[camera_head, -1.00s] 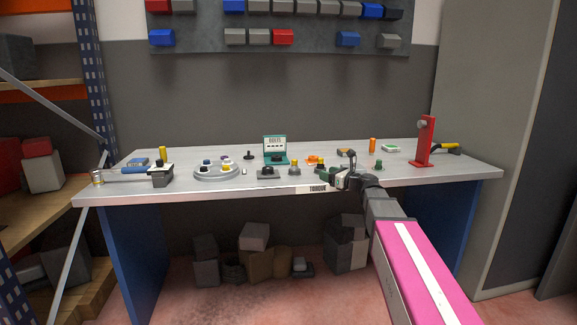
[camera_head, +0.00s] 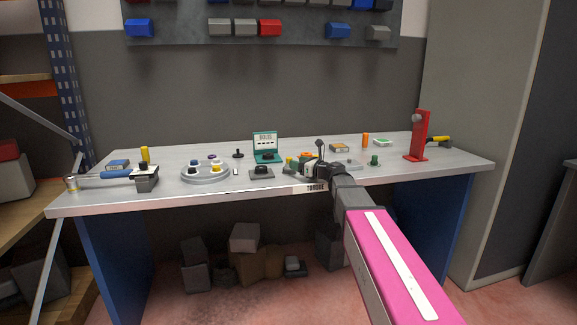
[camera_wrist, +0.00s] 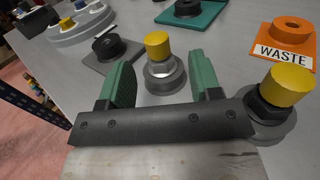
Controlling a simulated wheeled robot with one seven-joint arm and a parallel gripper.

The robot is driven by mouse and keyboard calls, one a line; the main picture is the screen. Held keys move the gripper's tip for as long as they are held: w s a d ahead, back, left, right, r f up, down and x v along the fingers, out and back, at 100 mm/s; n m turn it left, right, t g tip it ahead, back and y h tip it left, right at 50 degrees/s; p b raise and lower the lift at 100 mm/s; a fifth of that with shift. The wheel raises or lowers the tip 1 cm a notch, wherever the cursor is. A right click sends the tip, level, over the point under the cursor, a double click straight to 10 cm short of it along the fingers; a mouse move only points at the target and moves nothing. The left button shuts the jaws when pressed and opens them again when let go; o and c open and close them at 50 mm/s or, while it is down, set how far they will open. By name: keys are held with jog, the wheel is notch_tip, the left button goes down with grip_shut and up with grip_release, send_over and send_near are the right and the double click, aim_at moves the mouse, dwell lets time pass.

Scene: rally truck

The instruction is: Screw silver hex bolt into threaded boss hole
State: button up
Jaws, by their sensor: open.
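A silver hex bolt (camera_wrist: 161,68) with a yellow cap stands upright in a round grey holder in the wrist view. My gripper (camera_wrist: 162,72) is open, its green fingers apart on either side of the bolt in that view; I cannot tell whether they touch it. In the head view my gripper (camera_head: 303,168) is low over the front of the bench, hiding part of what is around it. A black round boss (camera_wrist: 108,46) on a grey square plate is left of the bolt. The boss also shows in the head view (camera_head: 262,170); its threads are too small to see.
A second yellow-capped bolt (camera_wrist: 272,105), with a dark hex, stands close right of my gripper. An orange WASTE plate (camera_wrist: 286,40) lies behind it. A teal case (camera_head: 266,148) and a round grey tray (camera_head: 205,178) stand nearby. A red stand (camera_head: 418,135) is farther right.

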jog(key=x, duration=0.7)
jog(key=shift+s+r, duration=0.1)
jog(key=shift+r, duration=0.1)
jog(key=c, duration=1.1)
